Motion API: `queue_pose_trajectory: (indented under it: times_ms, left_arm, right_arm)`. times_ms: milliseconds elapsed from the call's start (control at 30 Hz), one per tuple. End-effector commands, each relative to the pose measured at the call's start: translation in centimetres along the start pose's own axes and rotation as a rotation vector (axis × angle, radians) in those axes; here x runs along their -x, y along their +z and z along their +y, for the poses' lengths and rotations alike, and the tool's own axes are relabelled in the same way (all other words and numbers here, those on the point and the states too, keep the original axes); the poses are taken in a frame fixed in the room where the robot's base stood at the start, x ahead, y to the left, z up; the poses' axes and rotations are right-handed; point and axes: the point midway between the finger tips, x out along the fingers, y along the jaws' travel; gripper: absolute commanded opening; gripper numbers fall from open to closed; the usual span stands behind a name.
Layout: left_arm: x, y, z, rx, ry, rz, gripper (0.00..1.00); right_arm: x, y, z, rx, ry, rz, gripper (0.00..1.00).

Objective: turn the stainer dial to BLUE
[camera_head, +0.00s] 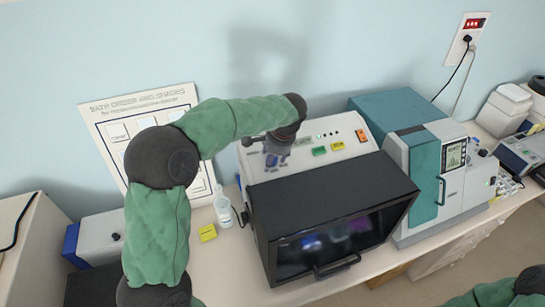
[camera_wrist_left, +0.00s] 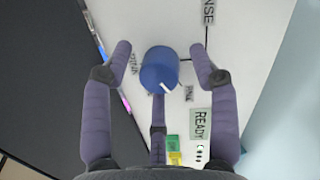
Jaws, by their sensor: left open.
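The stainer (camera_head: 330,205) has a black hood and a white top panel. Its round blue dial (camera_wrist_left: 160,68) shows in the left wrist view, with a short white mark near its lower edge, on the side of a small label that seems to read PINK (camera_wrist_left: 188,93). Another small label (camera_wrist_left: 133,64) left of the dial is unreadable. My left gripper (camera_head: 277,152) is over the panel's left part. In the left wrist view its fingers (camera_wrist_left: 160,50) are open around the dial, with gaps at both sides. In the head view the gripper largely hides the dial.
A green and a yellow tag (camera_head: 337,146) and an orange switch (camera_head: 361,135) sit on the panel. A teal and white machine (camera_head: 425,150) stands close at right. A white bottle (camera_head: 223,208) and a wall poster (camera_head: 120,118) are at left. My right arm shows only at bottom right.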

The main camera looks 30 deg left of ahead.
Motion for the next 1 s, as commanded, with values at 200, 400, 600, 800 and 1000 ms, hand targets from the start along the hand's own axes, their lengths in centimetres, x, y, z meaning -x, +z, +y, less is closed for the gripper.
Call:
queue_pose_trajectory:
  times_ms: [200,400,600,800,1000]
  left_arm:
    - [0.02,0.0,0.01,0.0,0.0,0.0,0.4]
    - [0.02,0.03,0.0,0.0,0.0,-0.001,0.05]
    - [-0.01,0.06,0.01,-0.001,0.0,-0.002,0.05]
    - [-0.04,0.1,0.01,-0.004,0.0,-0.004,0.04]
    - [-0.06,0.13,0.02,-0.011,-0.001,-0.006,0.04]
  right_arm:
    - [0.0,0.0,0.0,0.0,0.0,0.0,0.4]
    - [-0.01,0.0,0.0,0.0,0.0,0.0,0.4]
    - [0.0,0.0,0.0,0.0,0.0,0.0,0.4]
    - [0.0,0.0,0.0,0.0,0.0,0.0,0.4]
    - [0.03,0.0,-0.01,0.0,0.0,0.0,0.4]
